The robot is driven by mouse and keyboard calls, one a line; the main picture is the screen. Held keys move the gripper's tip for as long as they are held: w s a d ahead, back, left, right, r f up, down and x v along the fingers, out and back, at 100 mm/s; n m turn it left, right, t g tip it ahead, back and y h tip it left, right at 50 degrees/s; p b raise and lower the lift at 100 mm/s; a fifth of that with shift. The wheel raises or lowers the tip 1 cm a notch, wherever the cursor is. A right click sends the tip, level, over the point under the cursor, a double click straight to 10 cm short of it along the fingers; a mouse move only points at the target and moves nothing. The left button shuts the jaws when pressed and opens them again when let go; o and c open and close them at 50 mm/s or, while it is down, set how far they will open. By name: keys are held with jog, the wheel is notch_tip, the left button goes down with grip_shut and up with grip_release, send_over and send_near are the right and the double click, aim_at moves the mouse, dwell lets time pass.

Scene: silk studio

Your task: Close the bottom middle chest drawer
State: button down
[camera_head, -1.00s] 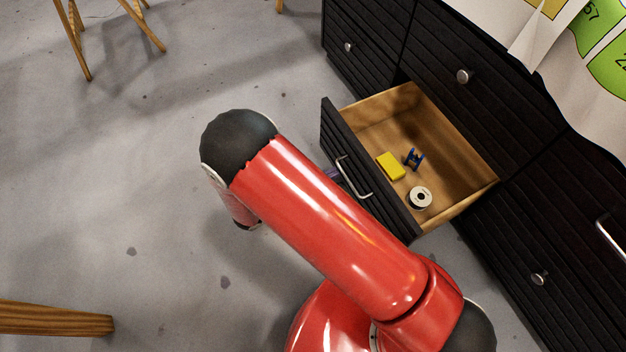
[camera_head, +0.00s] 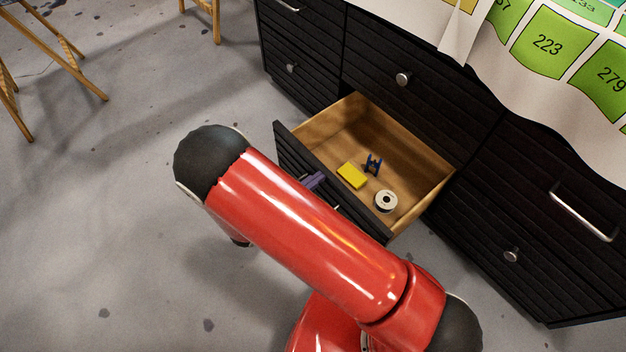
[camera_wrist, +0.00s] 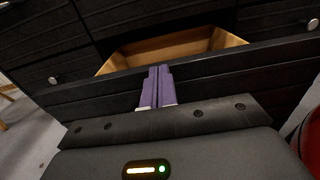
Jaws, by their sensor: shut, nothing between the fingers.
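The bottom middle drawer (camera_head: 290,150) of the black chest stands open in the head view, showing its pale wooden inside. A yellow block (camera_head: 352,175), a small blue spool (camera_head: 373,164) and a white spool with a dark centre (camera_head: 386,201) lie in it. My gripper (camera_head: 314,181) is shut and empty at the drawer's front, mostly hidden behind my red arm. In the wrist view its purple fingers (camera_wrist: 158,75) are together against or just before the black drawer front (camera_wrist: 215,75). I cannot tell whether they touch it. The drawer handle is mostly hidden.
The black chest (camera_head: 420,110) fills the right side, with closed drawers around the open one. A printed cloth (camera_head: 545,55) hangs over its top. Wooden legs (camera_head: 70,55) stand at the upper left. The grey floor (camera_head: 100,220) on the left is clear.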

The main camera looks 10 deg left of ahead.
jog(key=x, duration=2.7)
jog(key=shift+d+r+b, duration=0.1)
jog(key=shift+b, duration=0.2)
